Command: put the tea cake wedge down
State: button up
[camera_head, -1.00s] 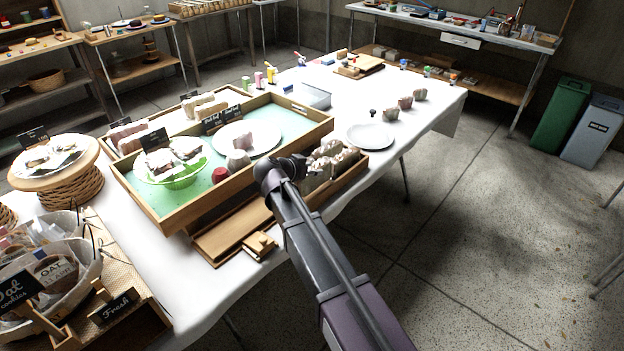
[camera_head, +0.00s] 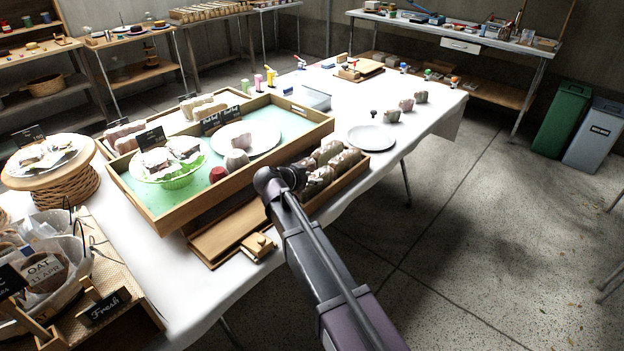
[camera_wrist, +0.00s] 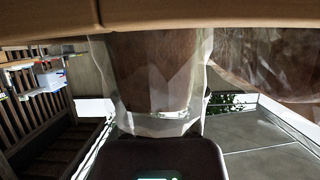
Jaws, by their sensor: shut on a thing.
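My gripper (camera_head: 288,180) is low over the near wooden crate of wrapped pieces, at its left end. In the wrist view, a brown piece in clear wrap, which I take for the tea cake wedge (camera_wrist: 155,70), stands right in front of the dark gripper (camera_wrist: 155,158). My gripper is shut on it. The arm and gripper hide the held wedge in the head view, so I cannot tell whether it touches the crate. Another wrapped brown piece (camera_wrist: 275,65) is close beside it on the right in the wrist view.
The crate (camera_head: 345,186) holds several wrapped pieces. Behind it is a larger green-lined wooden tray (camera_head: 165,226) with plates of cakes. A wooden board (camera_head: 222,238) lies to the left.

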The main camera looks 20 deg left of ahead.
jog(key=o, duration=0.7)
jog(key=shift+r, duration=0.2)
jog(key=p+v, duration=0.6)
jog(key=v, duration=0.6)
jog(key=shift+f, duration=0.1)
jog(key=shift+d, duration=0.1)
dwell(0.4)
